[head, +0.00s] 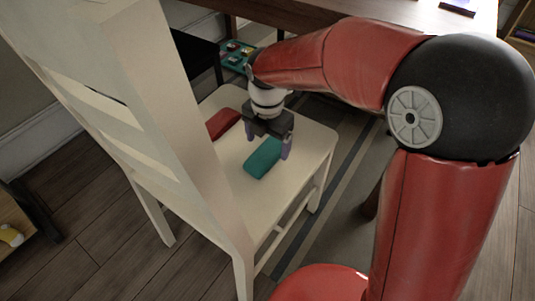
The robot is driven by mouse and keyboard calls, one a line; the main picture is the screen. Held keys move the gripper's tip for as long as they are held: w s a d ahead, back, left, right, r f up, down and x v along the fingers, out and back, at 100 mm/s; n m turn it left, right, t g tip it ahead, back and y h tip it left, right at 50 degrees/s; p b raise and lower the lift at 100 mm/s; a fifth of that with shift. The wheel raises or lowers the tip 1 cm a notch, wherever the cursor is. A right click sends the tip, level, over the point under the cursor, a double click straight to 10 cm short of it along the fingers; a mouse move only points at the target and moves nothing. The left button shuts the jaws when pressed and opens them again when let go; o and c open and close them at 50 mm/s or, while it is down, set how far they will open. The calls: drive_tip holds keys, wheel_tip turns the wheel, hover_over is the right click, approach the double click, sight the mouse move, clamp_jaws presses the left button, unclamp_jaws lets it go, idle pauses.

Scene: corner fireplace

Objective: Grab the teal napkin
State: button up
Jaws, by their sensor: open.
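A teal folded napkin (263,158) lies on the seat of a cream chair (308,145). My gripper (267,144) points down over the seat, at the napkin's upper side in the head view. Its purple fingers are apart, one at each side, and hold nothing that I can see. The right finger shows close beside the napkin's right end. I cannot tell whether the fingers touch the napkin. The gripper body hides part of the seat behind it.
A red folded cloth (222,123) lies on the seat left of my gripper. The chair's tall back (150,90) stands at the left. A teal tray (236,56) with small items is behind. A wooden table (330,8) spans the top.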

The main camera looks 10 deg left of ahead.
sight(268, 153)
drive_tip(key=shift+f, duration=1.45)
drive_tip(key=c, duration=1.1)
drive_tip(key=shift+r, duration=0.15)
